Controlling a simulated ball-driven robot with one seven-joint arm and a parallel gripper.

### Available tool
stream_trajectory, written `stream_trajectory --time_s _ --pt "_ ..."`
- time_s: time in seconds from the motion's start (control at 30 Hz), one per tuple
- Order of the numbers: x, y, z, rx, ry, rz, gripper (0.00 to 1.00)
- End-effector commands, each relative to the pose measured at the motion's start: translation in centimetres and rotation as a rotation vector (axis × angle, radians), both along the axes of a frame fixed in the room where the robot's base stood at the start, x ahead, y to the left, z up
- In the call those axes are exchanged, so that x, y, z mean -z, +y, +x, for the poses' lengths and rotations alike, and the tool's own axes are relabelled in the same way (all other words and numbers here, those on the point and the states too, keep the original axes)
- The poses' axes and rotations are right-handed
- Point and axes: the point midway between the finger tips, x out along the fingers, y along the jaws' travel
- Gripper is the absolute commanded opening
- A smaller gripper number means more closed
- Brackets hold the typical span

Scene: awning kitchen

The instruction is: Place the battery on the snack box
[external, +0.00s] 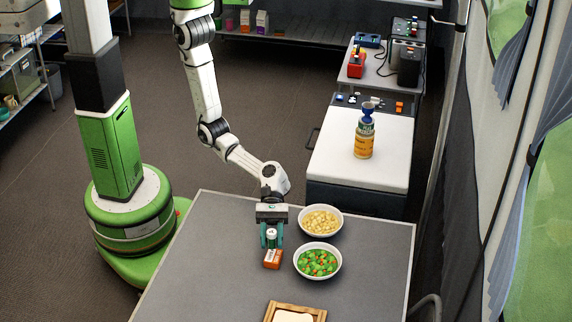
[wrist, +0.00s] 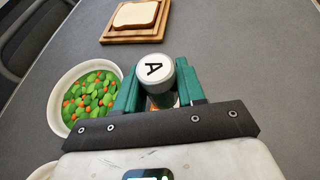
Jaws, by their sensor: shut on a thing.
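In the external view the battery (external: 271,239) shows white and green between the fingers of my gripper (external: 271,242). The snack box (external: 272,260) is a small orange-red box with a white patch on the grey table, directly below the battery. The battery's lower end is at or just above the box top; I cannot tell if they touch. In the wrist view the battery and fingers hide most of the box.
A bowl of green and orange vegetables (external: 318,274) stands close right of the box. A bowl of pale yellow chunks (external: 321,232) stands behind it. A wooden board (external: 272,307) with bread (external: 293,317) lies nearer the front. The table's left side (external: 205,270) is clear.

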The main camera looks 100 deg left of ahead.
Motion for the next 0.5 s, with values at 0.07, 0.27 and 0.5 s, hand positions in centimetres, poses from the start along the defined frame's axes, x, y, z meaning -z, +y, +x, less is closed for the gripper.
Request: stream_trajectory --time_s 0.07,0.27,0.5 --pt "0.7 -0.3 0.4 0.000 0.000 0.001 0.05" --pt "3.3 -0.3 0.5 0.000 0.001 0.001 0.05" --pt "3.6 -0.3 0.5 -0.001 -0.002 0.000 0.05"
